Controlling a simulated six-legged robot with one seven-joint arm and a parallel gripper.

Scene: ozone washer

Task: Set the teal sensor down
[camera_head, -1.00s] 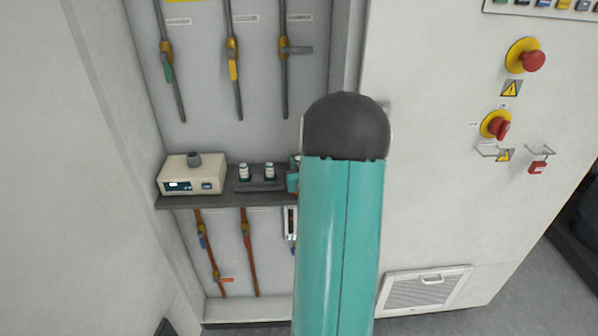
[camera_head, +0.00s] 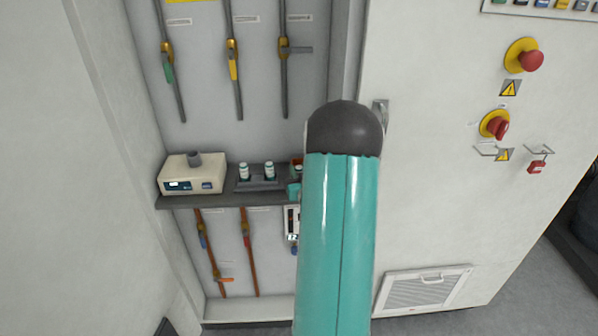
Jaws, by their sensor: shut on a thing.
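My own teal arm with its dark rounded joint fills the middle of the view and hides my gripper. A small teal piece (camera_head: 294,191) shows just left of the arm at the right end of the grey shelf (camera_head: 225,202). I cannot tell whether it is the teal sensor or part of my own arm. The rest of it, and whatever my gripper holds, is behind the arm.
On the shelf stand a cream meter box (camera_head: 192,174) and a dark rack (camera_head: 258,184) with two white-capped vials. Lever valves (camera_head: 232,65) line the recess above, orange pipes (camera_head: 205,250) below. The white cabinet (camera_head: 430,190) stands to the right.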

